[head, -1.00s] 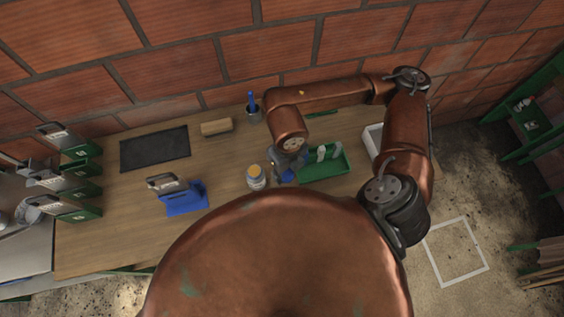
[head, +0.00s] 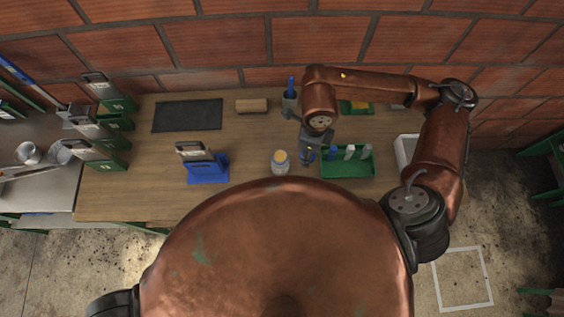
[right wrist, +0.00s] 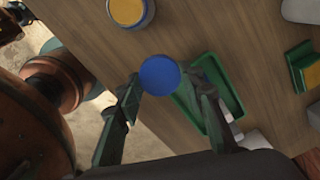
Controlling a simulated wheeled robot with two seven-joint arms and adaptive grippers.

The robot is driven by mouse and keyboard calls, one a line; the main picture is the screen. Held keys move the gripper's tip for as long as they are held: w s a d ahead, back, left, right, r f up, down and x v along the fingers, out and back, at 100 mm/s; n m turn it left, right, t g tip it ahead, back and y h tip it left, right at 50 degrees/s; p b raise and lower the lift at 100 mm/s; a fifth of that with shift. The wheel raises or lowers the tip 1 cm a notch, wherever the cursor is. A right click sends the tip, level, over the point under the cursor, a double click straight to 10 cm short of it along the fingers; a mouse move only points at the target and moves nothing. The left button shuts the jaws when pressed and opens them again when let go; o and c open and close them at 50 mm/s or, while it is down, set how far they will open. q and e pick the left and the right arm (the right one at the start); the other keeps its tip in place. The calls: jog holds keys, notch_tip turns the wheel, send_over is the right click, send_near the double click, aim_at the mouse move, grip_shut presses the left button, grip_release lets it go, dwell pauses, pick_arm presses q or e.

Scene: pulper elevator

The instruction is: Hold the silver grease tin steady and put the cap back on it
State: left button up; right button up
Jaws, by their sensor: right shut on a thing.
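The silver grease tin (head: 281,168) stands upright and uncapped on the workbench, with orange-yellow grease showing at its top. It also shows at the upper edge of the right wrist view (right wrist: 130,12). My right gripper (right wrist: 160,82) is shut on the round blue cap (right wrist: 160,74), which sits between its fingertips. In the head view the right gripper (head: 307,155) is just right of the tin, apart from it and beside the green tray. The cap's height above the bench is hard to tell. My left gripper is not in view.
The green tray (head: 348,173) with several items is right of the tin. A blue stand (head: 208,170) is to its left. A cup with a blue-handled tool (head: 290,100), a tan block (head: 251,106) and a dark mat (head: 188,116) lie behind. Bench between stand and tin is clear.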

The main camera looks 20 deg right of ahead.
jog(key=w+d+n, duration=0.1)
jog(key=w+n, duration=0.4)
jog(key=n, duration=0.7)
jog(key=w+d+r+n, duration=0.1)
jog(key=w+n, duration=0.3)
jog(key=n, duration=0.9)
jog(key=shift+w+d+r, duration=0.15)
jog(key=shift+w+r, duration=0.1)
jog(key=shift+w, duration=0.1)
